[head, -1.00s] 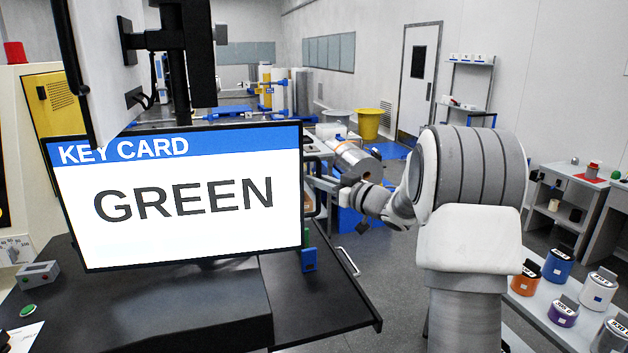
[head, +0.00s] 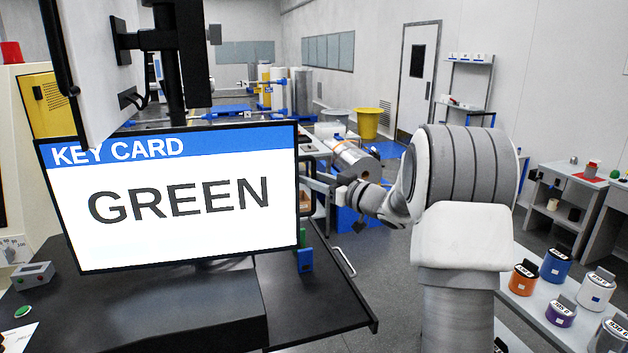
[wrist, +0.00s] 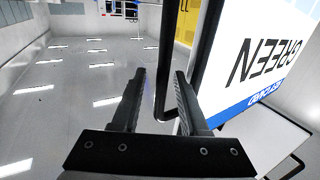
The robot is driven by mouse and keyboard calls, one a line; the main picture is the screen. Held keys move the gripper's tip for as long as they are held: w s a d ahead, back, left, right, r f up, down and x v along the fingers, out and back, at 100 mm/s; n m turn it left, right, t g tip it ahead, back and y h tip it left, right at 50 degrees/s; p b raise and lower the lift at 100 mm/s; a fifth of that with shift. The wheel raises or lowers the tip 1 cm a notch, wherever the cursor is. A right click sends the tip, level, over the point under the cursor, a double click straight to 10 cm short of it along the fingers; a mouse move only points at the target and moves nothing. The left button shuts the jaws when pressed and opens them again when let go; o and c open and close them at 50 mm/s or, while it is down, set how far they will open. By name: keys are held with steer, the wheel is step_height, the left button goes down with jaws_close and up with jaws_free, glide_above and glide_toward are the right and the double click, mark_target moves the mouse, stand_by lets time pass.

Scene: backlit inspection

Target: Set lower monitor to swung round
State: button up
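The lower monitor (head: 190,235) faces me in the head view, its screen reading KEY CARD GREEN under a blue band. It stands tilted on a black desk. In the wrist view the lower monitor (wrist: 245,75) appears upside down at right. My gripper (wrist: 162,75) is open, its two dark fingers spread. In the head view my gripper (head: 314,182) is beside the monitor's right edge, small and partly hard to make out.
An upper monitor (head: 100,60) hangs turned edge-on from a black post (head: 190,60) at upper left. A grey control box (head: 34,274) and green button (head: 22,311) sit on the desk at left. A table with several paint pots (head: 522,277) stands at lower right. Floor behind is partly clear.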

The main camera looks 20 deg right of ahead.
steer(key=shift+s, duration=0.1)
steer(key=b+v, duration=0.3)
steer(key=v, duration=1.4)
steer(key=shift+d, duration=0.2)
